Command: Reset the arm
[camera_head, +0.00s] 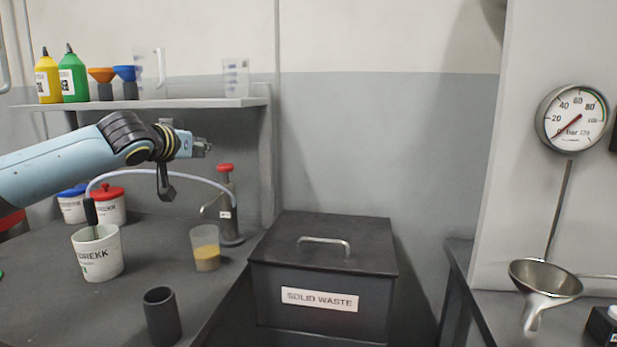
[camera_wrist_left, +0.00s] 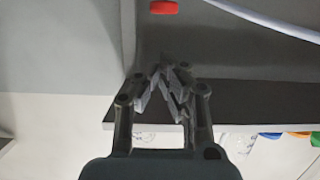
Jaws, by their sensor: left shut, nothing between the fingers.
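My left arm comes in from the left in the head view, light blue with black joints. Its gripper (camera_head: 202,147) is in the air above the left bench, in front of the shelf and higher than the red-topped pump can. In the left wrist view the gripper (camera_wrist_left: 163,68) shows its fingertips together with nothing between them. My right gripper is in neither view.
The left bench (camera_head: 40,290) holds a white cup (camera_head: 97,258), a beaker with yellow contents (camera_head: 206,252), a dark cylinder (camera_head: 163,318) and a pump can (camera_head: 229,215). A shelf (camera_head: 190,104) carries bottles and funnels. A closed solid waste box (camera_head: 335,250) stands right of the bench.

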